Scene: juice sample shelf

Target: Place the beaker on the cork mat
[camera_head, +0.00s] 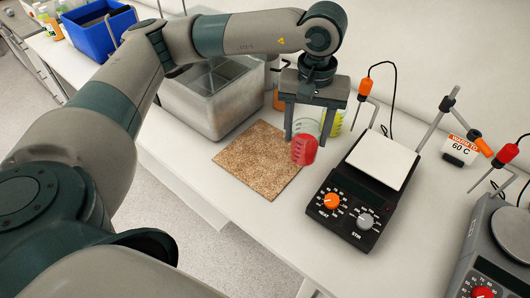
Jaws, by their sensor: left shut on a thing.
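A glass beaker with red liquid (304,150) is held in my left gripper (306,128). The gripper points down and its fingers are shut on the beaker. The beaker appears tilted in the picture, at the right edge of the cork mat (245,163). I cannot tell whether its base touches anything. The cork mat is a brown speckled square lying flat on the white bench, with no object on its visible top. My right gripper is not in the picture.
A hotplate with a white top (378,160) stands right of the beaker. Yellow (333,122) and orange (279,98) containers stand behind the gripper. A metal basin (205,100) is behind the mat. A blue bin (97,28) is at the far left. Another device (497,245) stands at right.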

